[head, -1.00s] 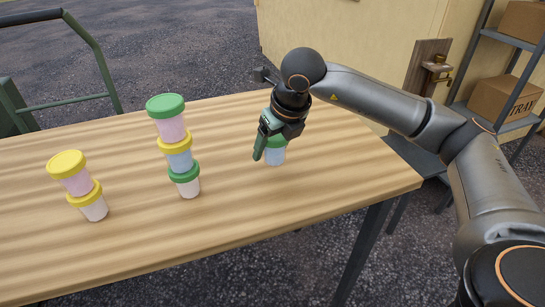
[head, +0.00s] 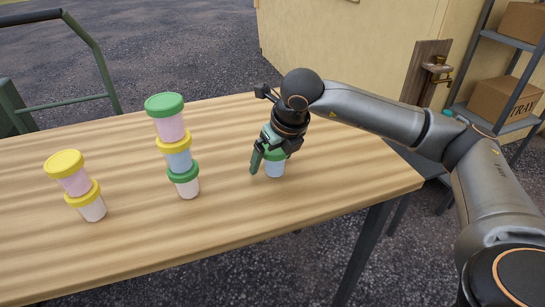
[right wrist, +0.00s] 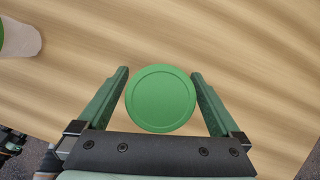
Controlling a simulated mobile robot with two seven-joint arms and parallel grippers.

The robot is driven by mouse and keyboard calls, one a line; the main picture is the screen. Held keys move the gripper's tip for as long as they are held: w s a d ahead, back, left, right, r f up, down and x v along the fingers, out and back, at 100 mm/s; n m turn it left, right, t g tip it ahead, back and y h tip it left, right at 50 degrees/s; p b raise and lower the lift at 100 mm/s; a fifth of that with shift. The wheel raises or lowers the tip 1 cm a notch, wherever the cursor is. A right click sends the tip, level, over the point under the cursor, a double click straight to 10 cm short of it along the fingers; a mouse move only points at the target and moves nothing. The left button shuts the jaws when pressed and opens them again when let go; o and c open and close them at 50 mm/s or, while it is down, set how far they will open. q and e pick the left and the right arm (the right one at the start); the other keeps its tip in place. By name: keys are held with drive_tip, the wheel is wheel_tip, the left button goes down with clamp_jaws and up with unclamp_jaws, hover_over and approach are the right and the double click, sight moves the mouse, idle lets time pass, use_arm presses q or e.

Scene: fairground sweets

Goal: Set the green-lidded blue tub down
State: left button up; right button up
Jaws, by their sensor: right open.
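The green-lidded blue tub (head: 274,169) stands upright on the wooden table (head: 330,185), to the right of the stacks. My right gripper (head: 268,160) is over it from above, with its fingers down beside the tub. In the right wrist view the round green lid (right wrist: 160,99) lies between the two open fingers, with a gap on each side. The gripper's arm and fingers hide part of the tub in the head view.
A three-tub stack (head: 179,160) stands left of my right gripper. A two-tub stack (head: 86,203) with yellow lids stands farther left. The table's right front edge (head: 385,198) is near. A shelf with boxes (head: 500,98) stands behind at right.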

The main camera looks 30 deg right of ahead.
drive_tip(key=shift+r, duration=0.2)
drive_tip(key=p+v, duration=0.2)
drive_tip(key=v, duration=1)
